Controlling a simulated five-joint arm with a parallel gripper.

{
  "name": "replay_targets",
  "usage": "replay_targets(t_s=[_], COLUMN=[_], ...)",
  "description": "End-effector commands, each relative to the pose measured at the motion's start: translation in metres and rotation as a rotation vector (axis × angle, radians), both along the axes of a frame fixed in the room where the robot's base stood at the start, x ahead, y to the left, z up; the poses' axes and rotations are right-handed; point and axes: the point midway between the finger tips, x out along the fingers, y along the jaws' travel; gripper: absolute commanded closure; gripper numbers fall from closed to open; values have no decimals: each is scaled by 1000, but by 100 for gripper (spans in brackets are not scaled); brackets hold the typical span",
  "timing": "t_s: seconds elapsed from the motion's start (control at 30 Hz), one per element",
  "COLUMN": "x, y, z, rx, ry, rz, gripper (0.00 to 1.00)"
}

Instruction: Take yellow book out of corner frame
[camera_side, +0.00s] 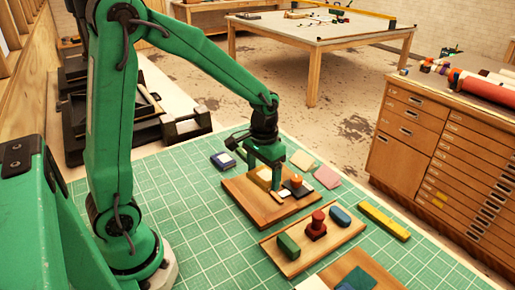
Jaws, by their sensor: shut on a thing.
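My gripper (265,171) is low over the back wooden board (243,197), pointing down. It is shut on the pale yellow book (262,175), which shows between its fingers. The near finger hides part of the book. I cannot tell whether the book touches the board. No corner frame can be made out clearly; the board around the book is partly covered by my gripper.
A dark piece with an orange knob (296,183) is just right of my gripper. A blue book (222,160), cream pad (302,160) and pink pad (327,177) lie nearby. The left mat is clear.

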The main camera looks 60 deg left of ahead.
Motion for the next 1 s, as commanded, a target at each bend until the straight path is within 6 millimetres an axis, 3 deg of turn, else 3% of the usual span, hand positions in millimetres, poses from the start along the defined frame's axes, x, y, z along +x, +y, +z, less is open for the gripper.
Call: replay_targets(t_s=[0.3,1.0], x=[-8,-9], y=[-29,-31], z=[18,20], rx=[0,0], ry=[0,1], rz=[-2,3], gripper=[47,47])
